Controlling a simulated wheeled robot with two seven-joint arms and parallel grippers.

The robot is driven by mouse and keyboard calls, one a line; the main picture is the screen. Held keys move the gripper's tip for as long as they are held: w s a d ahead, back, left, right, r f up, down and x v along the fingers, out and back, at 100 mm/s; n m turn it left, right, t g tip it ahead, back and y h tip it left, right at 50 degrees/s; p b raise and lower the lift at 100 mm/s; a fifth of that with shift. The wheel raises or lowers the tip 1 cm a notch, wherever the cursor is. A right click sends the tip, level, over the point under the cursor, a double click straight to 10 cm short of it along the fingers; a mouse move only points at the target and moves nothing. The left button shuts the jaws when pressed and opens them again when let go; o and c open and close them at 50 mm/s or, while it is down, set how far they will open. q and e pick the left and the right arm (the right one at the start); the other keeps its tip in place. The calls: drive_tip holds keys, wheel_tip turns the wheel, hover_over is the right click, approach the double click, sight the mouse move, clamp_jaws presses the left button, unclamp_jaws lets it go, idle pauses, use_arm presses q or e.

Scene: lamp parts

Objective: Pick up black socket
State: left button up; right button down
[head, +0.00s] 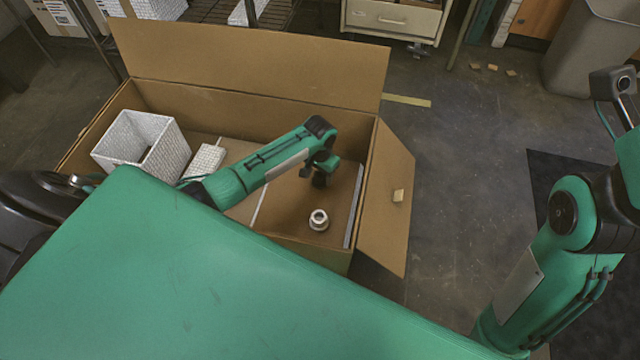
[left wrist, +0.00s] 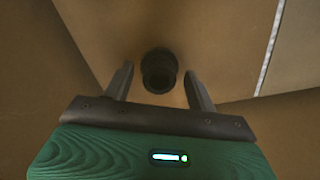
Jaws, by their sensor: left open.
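The socket (head: 319,220) is a small round piece with a hole in its top, upright on the box floor near the right end. It looks pale in the head view and dark in the left wrist view (left wrist: 159,72). My left gripper (head: 319,180) hangs above and slightly behind it, pointing down. Its two fingers (left wrist: 160,88) are apart and empty. In the left wrist view the socket lies between and just beyond the fingertips, with no visible contact. My right arm is at the right edge, with its gripper out of view.
The open cardboard box (head: 250,70) has its back and right flaps folded out. A white woven shade (head: 143,143) and a smaller white piece (head: 205,160) are in its left part. A thin pale panel (head: 354,207) stands along the right wall, close to the socket.

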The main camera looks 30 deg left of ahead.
use_arm(q)
drive_tip(key=shift+f, duration=0.55)
drive_tip(key=c, duration=1.1)
drive_tip(key=shift+o, duration=0.2)
drive_tip(key=shift+r, duration=0.1)
